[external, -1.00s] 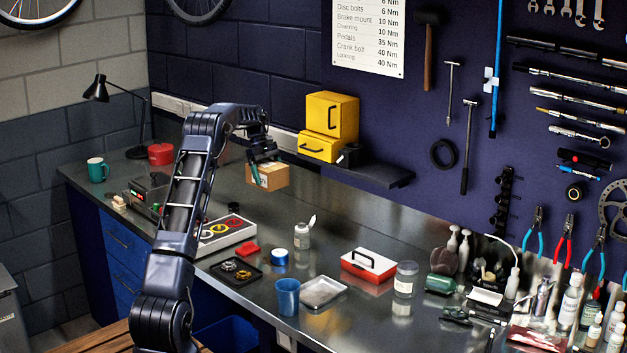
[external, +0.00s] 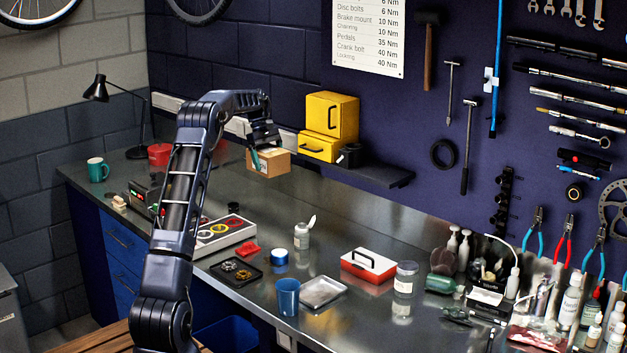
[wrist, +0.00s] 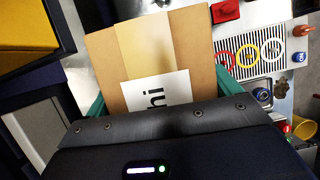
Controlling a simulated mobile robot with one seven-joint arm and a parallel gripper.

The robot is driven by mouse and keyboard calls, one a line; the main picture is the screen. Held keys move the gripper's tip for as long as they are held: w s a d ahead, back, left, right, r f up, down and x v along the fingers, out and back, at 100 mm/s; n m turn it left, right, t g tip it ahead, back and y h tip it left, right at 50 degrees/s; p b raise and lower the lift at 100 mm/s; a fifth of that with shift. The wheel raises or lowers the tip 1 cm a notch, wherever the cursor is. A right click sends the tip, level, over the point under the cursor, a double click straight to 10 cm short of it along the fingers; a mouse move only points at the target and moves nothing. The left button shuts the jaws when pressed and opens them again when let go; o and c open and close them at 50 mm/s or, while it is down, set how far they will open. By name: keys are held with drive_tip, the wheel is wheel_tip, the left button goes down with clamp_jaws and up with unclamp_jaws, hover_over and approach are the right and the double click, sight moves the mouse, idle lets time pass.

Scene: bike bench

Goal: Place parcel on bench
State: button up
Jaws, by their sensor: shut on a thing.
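The parcel is a brown cardboard box (external: 272,164) at the back of the metal bench (external: 338,218), left of the yellow boxes. My gripper (external: 262,156) is shut on it from above, and the parcel appears to hang a little above the bench top. In the wrist view, the parcel (wrist: 195,55) shows a paler tape band and a white label with dark print. The teal fingers of my gripper (wrist: 158,92) press on its two sides. The parcel's underside is hidden.
Two yellow boxes (external: 332,115) stand on a dark wall shelf (external: 375,172) right of the parcel. A red tin (external: 158,154) and a lamp (external: 98,90) are to the left. A white tray with coloured rings (external: 222,238) lies nearer. The bench middle has bare room.

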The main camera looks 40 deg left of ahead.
drive_tip(key=s+d+m+g, duration=0.1)
drive_tip(key=s+d+m, duration=0.25)
drive_tip(key=d, duration=1.95)
drive_tip(key=s+d+m+g, duration=0.15)
drive_tip(key=s+d, duration=0.25)
drive_tip(key=d, duration=2)
drive_tip(key=s+d+m, duration=0.1)
drive_tip(key=s+d, duration=0.4)
drive_tip(key=d, duration=0.4)
drive_tip(key=s+d+f+m+y, duration=0.1)
drive_tip(key=s+d, duration=0.4)
drive_tip(key=d, duration=0.3)
drive_tip(key=s+d+m, duration=0.1)
drive_tip(key=s+d, duration=0.4)
drive_tip(key=d, duration=0.4)
wheel_tip(320, 180, down, 20)
drive_tip(key=shift+w+d+r, duration=0.1)
drive_tip(key=shift+r, duration=0.15)
drive_tip(key=shift+f, duration=0.1)
drive_tip(key=o, duration=1.2)
